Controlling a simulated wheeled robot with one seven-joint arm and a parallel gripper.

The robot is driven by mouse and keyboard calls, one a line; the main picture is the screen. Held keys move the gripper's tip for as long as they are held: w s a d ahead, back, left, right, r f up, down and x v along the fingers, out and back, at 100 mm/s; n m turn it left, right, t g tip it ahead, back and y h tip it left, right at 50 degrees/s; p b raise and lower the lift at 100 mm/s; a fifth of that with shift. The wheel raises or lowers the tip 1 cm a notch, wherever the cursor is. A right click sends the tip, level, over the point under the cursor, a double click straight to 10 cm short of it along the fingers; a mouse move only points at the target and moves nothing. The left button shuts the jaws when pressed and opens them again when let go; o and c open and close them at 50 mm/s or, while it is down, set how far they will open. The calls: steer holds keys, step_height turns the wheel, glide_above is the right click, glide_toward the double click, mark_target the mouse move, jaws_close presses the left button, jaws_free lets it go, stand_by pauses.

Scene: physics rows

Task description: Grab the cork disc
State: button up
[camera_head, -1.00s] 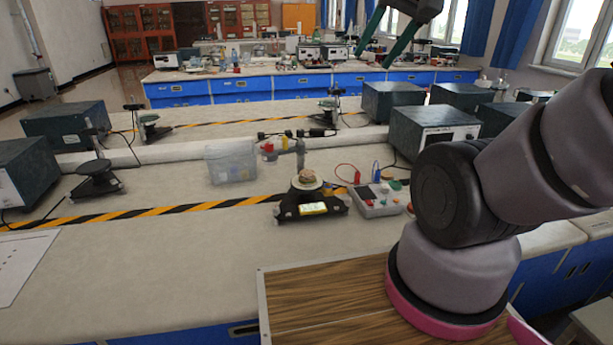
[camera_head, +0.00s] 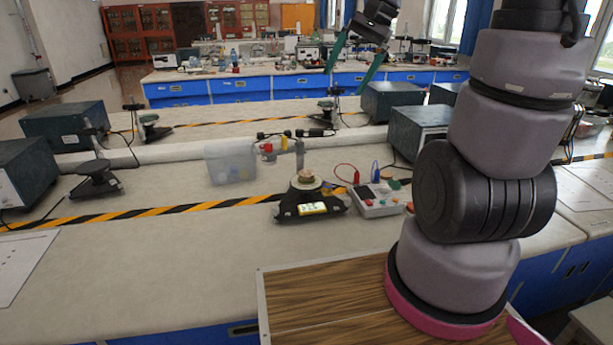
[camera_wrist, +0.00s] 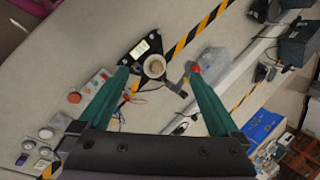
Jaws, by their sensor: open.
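The cork disc (camera_head: 305,176) is a small brown round piece. It sits on the round pale plate of a black three-legged instrument (camera_head: 312,209) with a lit yellow display. In the wrist view the cork disc (camera_wrist: 154,67) shows from above, near the line between the fingertips. My gripper (camera_head: 346,79) has two green fingers spread wide with nothing between them. It is high above the bench in the head view. The wrist view also shows my gripper (camera_wrist: 158,72), with the cork well below it.
A grey control box (camera_head: 378,199) with knobs and leads stands right of the instrument. A clear plastic bin (camera_head: 231,164) stands to its left, with a clamp stand (camera_head: 299,152) behind. Bench space in front of the instrument is clear. Dark boxes (camera_head: 420,131) stand behind.

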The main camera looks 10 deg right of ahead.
steer(key=w+d+f+m+g+y, duration=0.2)
steer(key=w+f+m+g+y, duration=0.15)
steer(key=w+f, duration=0.75)
steer(key=m+t+y, duration=0.2)
steer(key=m+y, duration=0.3)
steer(key=m, duration=0.1)
glide_toward(308, 172)
steer(key=x, duration=0.8)
steer(key=shift+s+a, duration=0.1)
steer(key=shift+a, duration=0.05)
steer(key=c, duration=1.4)
